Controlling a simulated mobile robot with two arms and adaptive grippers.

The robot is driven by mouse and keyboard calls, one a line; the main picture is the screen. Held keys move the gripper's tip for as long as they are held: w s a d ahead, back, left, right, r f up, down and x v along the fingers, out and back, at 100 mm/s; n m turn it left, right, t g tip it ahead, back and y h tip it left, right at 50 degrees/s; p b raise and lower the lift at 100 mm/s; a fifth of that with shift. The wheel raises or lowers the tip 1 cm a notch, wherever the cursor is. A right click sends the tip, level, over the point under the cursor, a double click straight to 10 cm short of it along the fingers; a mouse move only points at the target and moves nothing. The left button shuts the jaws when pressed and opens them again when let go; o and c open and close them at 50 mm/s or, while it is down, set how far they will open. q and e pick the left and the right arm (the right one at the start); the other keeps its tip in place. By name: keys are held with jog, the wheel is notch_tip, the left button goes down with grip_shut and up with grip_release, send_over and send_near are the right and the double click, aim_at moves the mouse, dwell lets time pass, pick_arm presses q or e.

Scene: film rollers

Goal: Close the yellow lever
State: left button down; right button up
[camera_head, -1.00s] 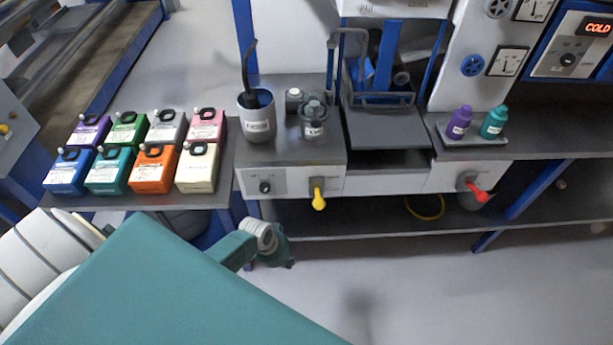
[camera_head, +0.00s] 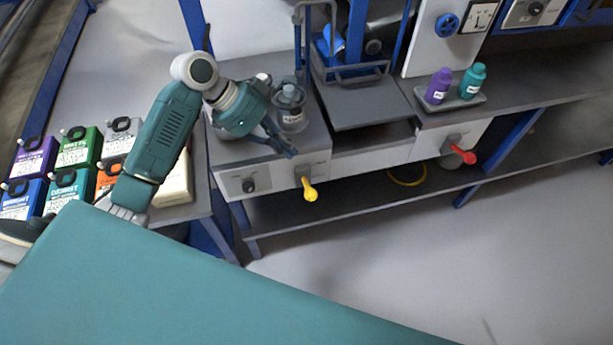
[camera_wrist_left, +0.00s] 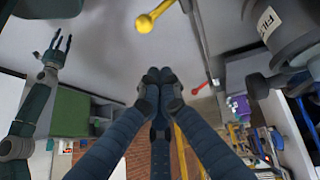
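The yellow lever (camera_head: 309,191) sticks out of the front panel of the grey unit and points downward. In the left wrist view its round yellow knob (camera_wrist_left: 146,23) shows at the top, beyond my fingers. My left gripper (camera_head: 286,146) is above the panel's top edge, up and left of the lever and apart from it. In the left wrist view the fingertips of my left gripper (camera_wrist_left: 160,76) meet, with nothing seen between them. My right gripper (camera_wrist_left: 62,42) shows at the left of the wrist view, its fingers spread and empty.
A clear jar (camera_head: 291,108) stands close beside my left gripper. A black knob (camera_head: 249,185) is left of the lever, and a red lever (camera_head: 463,155) is to the right. Purple (camera_head: 438,86) and teal (camera_head: 473,81) bottles stand on a tray. The floor in front is clear.

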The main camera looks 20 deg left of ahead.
pick_arm(q)
jog(key=p, duration=0.2)
send_over(309, 189)
jog(key=w, duration=0.1)
jog(key=f, duration=0.7)
jog(key=shift+w+a+f, duration=0.15)
jog(key=shift+w+f, duration=0.05)
jog(key=shift+f, duration=0.1)
jog(key=f, duration=0.3)
jog(key=shift+s+f, duration=0.25)
jog(key=shift+s, duration=0.1)
jog(key=shift+s+a+f, duration=0.1)
jog(key=shift+f, duration=0.4)
jog(key=shift+s+p, duration=0.1)
jog(key=shift+p, duration=0.2)
jog(key=shift+s+d+f+t, duration=0.15)
jog(key=shift+d+f+t, duration=0.05)
jog(key=shift+t, duration=0.1)
